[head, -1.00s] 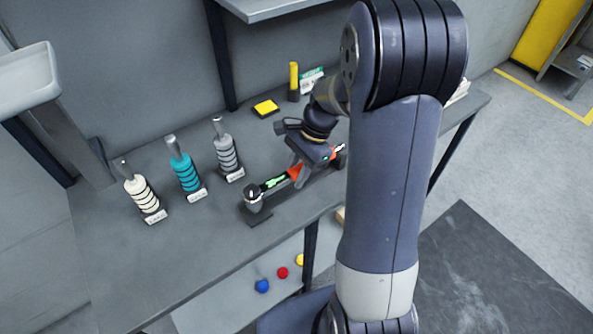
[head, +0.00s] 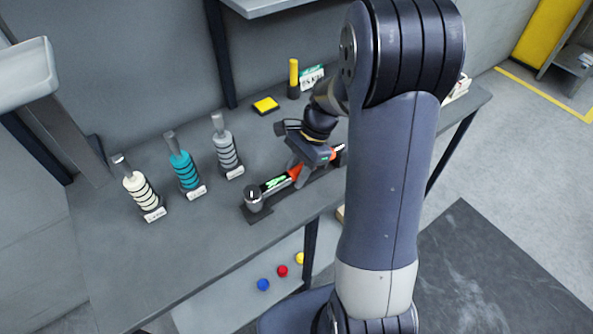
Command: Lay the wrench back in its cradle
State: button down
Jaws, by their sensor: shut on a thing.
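The wrench (head: 275,184) has a dark handle with a green marking and a silver round head at its left end. It lies along or just above its dark cradle (head: 257,215) near the front edge of the table; I cannot tell whether it touches. My gripper (head: 296,171) is shut on the wrench around its orange-red part, from above. The wrench's right end shows past my gripper. My arm hides what lies further right.
White, teal and grey ringed valve actuators (head: 185,172) stand to the left on the grey table (head: 130,250). Behind are a yellow block (head: 265,106) and a yellow-topped cylinder (head: 294,75). A shelf (head: 275,6) overhangs the back. Coloured balls (head: 282,271) lie on the lower shelf.

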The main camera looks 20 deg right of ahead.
jog(key=shift+f+b, duration=0.3)
jog(key=shift+f, duration=0.25)
jog(key=c, duration=1)
grip_release()
jog(key=shift+c, duration=0.2)
jog(key=v, duration=1.1)
jog(key=shift+a+f, duration=0.1)
jog(key=shift+f, duration=0.05)
jog(key=x, duration=1)
jog(key=shift+a+f, duration=0.15)
jog(key=shift+s+r+p, duration=0.1)
jog(key=shift+r+p, duration=0.3)
